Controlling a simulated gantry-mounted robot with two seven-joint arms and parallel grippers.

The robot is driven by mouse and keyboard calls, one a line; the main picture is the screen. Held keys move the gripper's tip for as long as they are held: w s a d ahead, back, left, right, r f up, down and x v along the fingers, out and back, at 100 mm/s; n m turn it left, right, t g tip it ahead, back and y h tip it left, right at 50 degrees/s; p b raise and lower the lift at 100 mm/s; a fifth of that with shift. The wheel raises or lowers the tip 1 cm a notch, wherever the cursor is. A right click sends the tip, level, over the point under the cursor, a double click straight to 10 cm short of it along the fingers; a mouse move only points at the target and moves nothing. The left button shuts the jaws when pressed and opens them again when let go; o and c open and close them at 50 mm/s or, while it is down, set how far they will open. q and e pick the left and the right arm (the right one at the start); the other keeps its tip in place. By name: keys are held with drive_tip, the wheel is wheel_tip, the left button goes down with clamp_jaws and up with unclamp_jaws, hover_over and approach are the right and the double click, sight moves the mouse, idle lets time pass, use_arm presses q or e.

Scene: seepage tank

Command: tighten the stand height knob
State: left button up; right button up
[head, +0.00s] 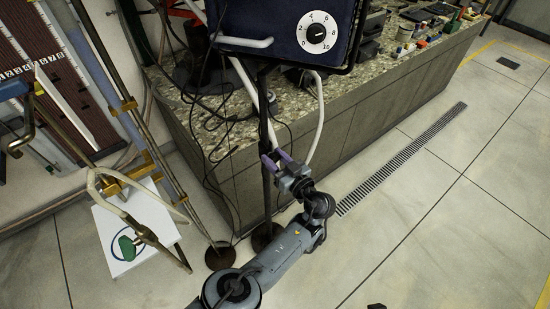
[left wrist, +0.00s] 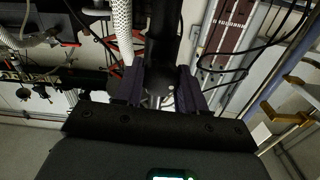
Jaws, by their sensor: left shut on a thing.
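The black stand pole (head: 265,120) rises from a round dark base on the floor to the dark blue box with a white dial above. My left gripper (head: 276,160) is at the pole, partway up, with its purple fingers around something small there. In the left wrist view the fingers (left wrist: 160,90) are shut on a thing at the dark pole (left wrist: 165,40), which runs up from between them. This fits the stand height knob, but the fingers hide most of it and I cannot make out its shape. My right gripper is not in view.
The dial box (head: 285,30) hangs over the stone-topped bench (head: 340,90) with several small items. White hoses and black cables hang close to the pole. The floor at the right is clear around a drain grate (head: 400,160).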

use_arm(q)
drive_tip(key=shift+r, duration=0.1)
drive_tip(key=o, duration=1.1)
drive_tip(key=shift+c, duration=0.2)
drive_tip(key=p+v, duration=0.2)
drive_tip(key=v, duration=0.9)
drive_tip(key=shift+p, duration=0.3)
